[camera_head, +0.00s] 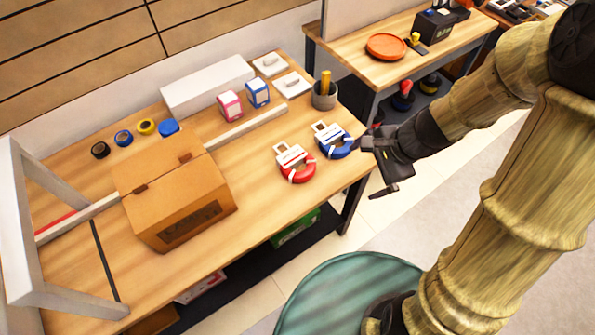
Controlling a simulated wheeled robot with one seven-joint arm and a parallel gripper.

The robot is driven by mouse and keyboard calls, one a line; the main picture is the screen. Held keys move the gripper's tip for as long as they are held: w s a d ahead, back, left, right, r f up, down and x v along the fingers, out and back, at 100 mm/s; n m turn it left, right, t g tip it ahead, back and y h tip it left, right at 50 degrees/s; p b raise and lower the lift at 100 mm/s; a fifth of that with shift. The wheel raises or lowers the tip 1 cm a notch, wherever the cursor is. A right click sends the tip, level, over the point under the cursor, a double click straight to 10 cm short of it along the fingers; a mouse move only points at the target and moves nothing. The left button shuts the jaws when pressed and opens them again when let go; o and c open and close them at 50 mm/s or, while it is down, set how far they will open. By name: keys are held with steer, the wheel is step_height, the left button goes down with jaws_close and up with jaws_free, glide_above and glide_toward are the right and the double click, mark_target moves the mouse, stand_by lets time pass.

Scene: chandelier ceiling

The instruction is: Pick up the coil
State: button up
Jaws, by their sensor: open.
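Two coils lie near the right end of the wooden table: a red coil (298,170) with a white label, and a blue coil (337,149) with a white label just behind it to the right. The two lie close together. My gripper (374,170) is open and empty. It hangs at the table's right edge, to the right of the blue coil and apart from both coils. Neither coil is hidden by my arm.
The wooden table (262,221) also holds a cardboard box (160,203), a grey cup (324,97), small pink and blue boxes and several tape rolls. A white rail (245,128) runs behind the coils. The table's front right is clear. Another table (346,49) stands behind.

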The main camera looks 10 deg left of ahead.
steer(key=w+a+f+m+t+y+b, duration=0.1)
steer(key=w+a+f+m+y+b, duration=0.2)
steer(key=w+a+f+m, duration=0.3)
steer(key=a+f+m+b, duration=0.1)
steer(key=m, duration=0.3)
steer(key=shift+w+a+f+t+y+b, duration=0.2)
steer(key=shift+w+t+y+b, duration=0.1)
steer(key=shift+y+b, duration=0.1)
steer(key=b, duration=0.1)
glide_toward(291, 164)
steer(key=shift+w+a+f, duration=0.2)
steer(key=shift+a+f, duration=0.25)
steer(key=shift+a, duration=0.3)
steer(key=shift+d+f+x, duration=0.1)
steer(key=shift+x, duration=1.25)
steer(key=shift+d+f+x, duration=0.1)
steer(key=shift+d+x, duration=0.05)
steer(key=shift+x, duration=1.15)
